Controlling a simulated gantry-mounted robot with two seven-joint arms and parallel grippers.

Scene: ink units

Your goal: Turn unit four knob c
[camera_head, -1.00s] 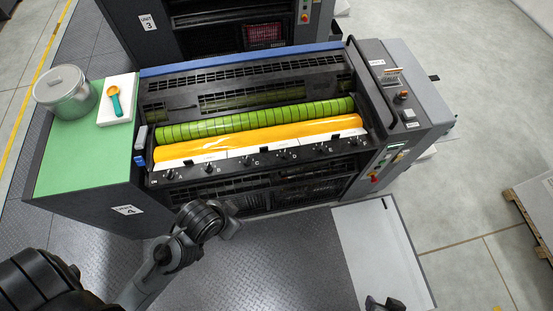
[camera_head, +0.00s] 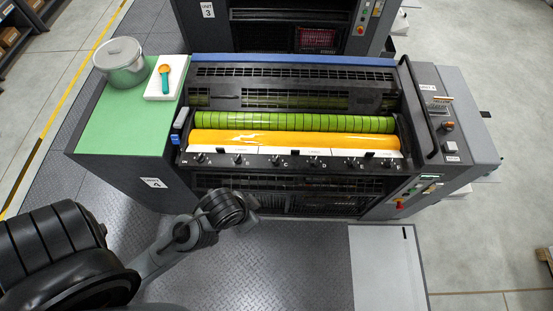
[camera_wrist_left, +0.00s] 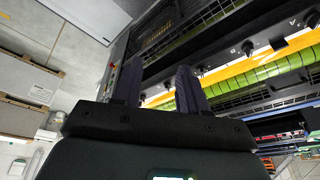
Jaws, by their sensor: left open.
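Unit four is a dark press unit with a "4" label (camera_head: 153,183) on its front left. A row of small black knobs runs along its front rail, below an orange ink roller (camera_head: 290,142). Knob C (camera_head: 275,160) is about the third from the left, with its letter beside it. My left gripper (camera_head: 250,207) is in front of and below the rail, left of knob C and apart from it; its fingers are mostly hidden there. The left wrist view shows its two fingers (camera_wrist_left: 160,85) spread and empty.
A green side table (camera_head: 120,120) at the left bears a metal pot (camera_head: 121,66) and a white pad (camera_head: 160,88) with an orange-and-teal scoop. A control panel (camera_head: 448,125) stands at the right end. Unit three (camera_head: 290,25) is behind. The floor plate in front is clear.

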